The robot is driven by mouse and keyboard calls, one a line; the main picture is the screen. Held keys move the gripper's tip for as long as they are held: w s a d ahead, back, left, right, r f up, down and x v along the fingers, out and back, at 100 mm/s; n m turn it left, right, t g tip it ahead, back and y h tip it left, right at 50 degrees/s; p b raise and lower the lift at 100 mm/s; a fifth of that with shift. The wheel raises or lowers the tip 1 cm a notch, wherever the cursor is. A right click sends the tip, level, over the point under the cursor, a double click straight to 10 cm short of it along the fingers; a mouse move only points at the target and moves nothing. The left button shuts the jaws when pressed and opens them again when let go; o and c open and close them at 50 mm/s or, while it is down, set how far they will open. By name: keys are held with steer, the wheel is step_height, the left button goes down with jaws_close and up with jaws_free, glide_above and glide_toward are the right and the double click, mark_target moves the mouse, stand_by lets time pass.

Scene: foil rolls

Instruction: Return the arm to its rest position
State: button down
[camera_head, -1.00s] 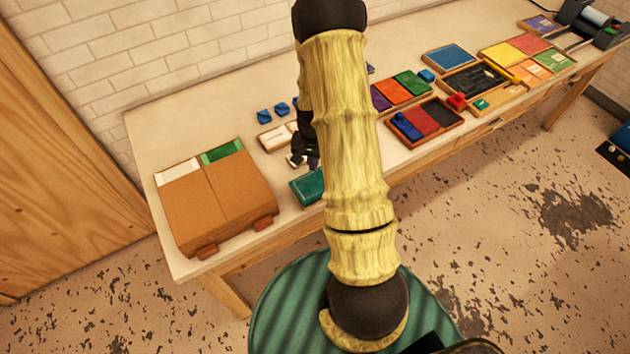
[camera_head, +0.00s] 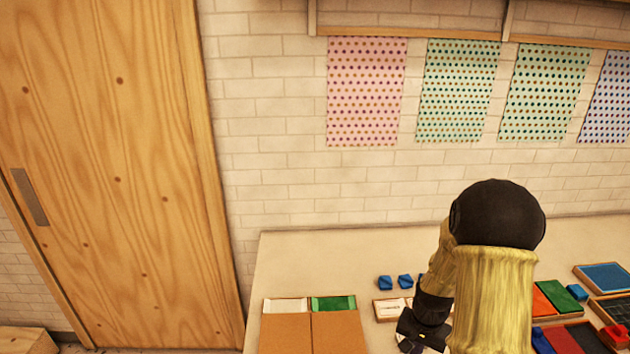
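My arm (camera_head: 492,295) rises from the bottom edge, right of centre, in the head view. It has yellow ribbed links and a black joint at the top. My gripper (camera_head: 412,343) is low beside it, over the table near a small white tray. Its fingers are cut off by the bottom edge and partly dark, so I cannot tell if they are open or shut, or whether anything is held.
The table (camera_head: 290,262) stands against a brick wall. Coloured trays (camera_head: 562,296) lie to the right. A wooden door (camera_head: 110,170) is at left; patterned sheets (camera_head: 367,90) hang above.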

steer(key=s+a+r+n+t+b, duration=0.2)
steer(key=s+a+r+n, duration=0.4)
steer(key=s+a+r, duration=0.3)
steer(key=shift+s+a+n+b, duration=0.3)
steer(key=shift+s+a+b, duration=0.2)
steer(key=shift+s+b, duration=0.55)
steer(key=shift+s, duration=0.15)
